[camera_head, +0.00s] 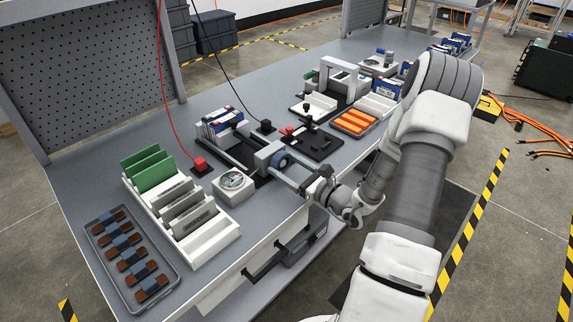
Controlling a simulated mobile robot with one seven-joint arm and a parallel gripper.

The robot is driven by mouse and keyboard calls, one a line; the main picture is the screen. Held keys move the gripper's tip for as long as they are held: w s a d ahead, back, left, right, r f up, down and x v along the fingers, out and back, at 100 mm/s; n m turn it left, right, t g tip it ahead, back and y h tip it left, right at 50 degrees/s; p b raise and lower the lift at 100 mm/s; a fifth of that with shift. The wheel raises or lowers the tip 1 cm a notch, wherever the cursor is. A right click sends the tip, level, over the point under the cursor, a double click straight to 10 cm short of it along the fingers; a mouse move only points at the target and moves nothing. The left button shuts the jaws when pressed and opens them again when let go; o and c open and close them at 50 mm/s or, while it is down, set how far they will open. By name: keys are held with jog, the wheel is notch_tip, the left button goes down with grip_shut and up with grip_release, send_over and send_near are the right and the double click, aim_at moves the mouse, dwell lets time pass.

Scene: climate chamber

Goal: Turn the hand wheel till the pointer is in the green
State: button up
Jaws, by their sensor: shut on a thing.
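The hand wheel (282,159) is a small bluish round part on the front end of a grey block of a dark-railed fixture, near the middle of the bench. My gripper (289,168) reaches in from the right and is shut on the wheel. Its fingers cover part of the wheel. A white square unit with a round dial (235,181) stands just left of the wheel, near the front edge. I cannot make out a pointer or a green zone at this size.
The grey bench (95,180) carries a white rack (212,240) with green and grey boards and a dark tray (168,270) of brown and blue parts. A red block (199,164) with a cable and a black stand (314,143) are close to the wheel.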

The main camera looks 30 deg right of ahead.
jog(key=o, duration=1.2)
jog(key=shift+o, duration=0.2)
jog(key=p+v, duration=0.1)
jog(key=v, duration=1.6)
jog(key=shift+s+p, duration=0.25)
jog(key=shift+p, duration=0.05)
